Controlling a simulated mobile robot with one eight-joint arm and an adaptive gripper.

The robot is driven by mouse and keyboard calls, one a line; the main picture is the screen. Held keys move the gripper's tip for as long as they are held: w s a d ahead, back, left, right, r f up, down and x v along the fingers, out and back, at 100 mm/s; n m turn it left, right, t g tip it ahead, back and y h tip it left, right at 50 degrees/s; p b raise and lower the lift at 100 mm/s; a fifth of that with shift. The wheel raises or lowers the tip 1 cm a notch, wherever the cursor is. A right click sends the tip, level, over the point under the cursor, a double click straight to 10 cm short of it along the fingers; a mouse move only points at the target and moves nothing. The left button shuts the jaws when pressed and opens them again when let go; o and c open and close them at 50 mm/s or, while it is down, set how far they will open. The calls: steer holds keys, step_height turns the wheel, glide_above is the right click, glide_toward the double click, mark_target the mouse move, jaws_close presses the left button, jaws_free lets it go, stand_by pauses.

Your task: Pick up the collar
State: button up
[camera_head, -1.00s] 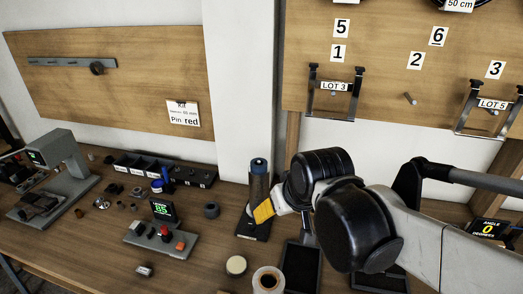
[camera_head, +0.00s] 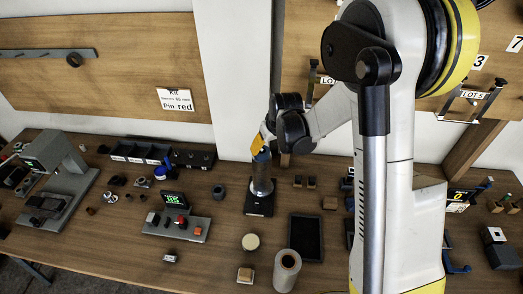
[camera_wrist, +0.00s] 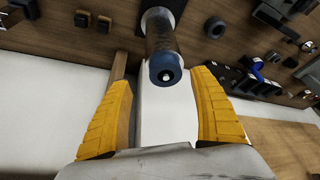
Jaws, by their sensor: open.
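I cannot tell for sure which part is the collar. A short dark ring (camera_head: 218,192) stands on the bench left of an upright grey post, and it also shows in the wrist view (camera_wrist: 215,27). The post (camera_head: 262,180) stands on a black base and has a blue top with a small light centre, seen end-on in the wrist view (camera_wrist: 165,66). My gripper (camera_head: 258,146) is at the top of this post. In the wrist view its two yellow fingers (camera_wrist: 163,78) are spread wide, with the blue top between their tips and nothing held.
A control box (camera_head: 178,228) with a green display stands left of the post. A black tray (camera_head: 305,237), a pale roll (camera_head: 287,270) and a round cream disc (camera_head: 250,242) lie in front. Black bins (camera_head: 140,153) line the back. My arm covers the right side.

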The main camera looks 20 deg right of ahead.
mark_target(262, 151)
steer(key=x, duration=0.4)
steer(key=w+a+x, duration=0.1)
steer(key=x, duration=0.1)
steer(key=shift+w+f, duration=0.1)
steer(key=shift+w, duration=0.1)
steer(key=shift+s, duration=0.1)
steer(key=c, duration=1.3)
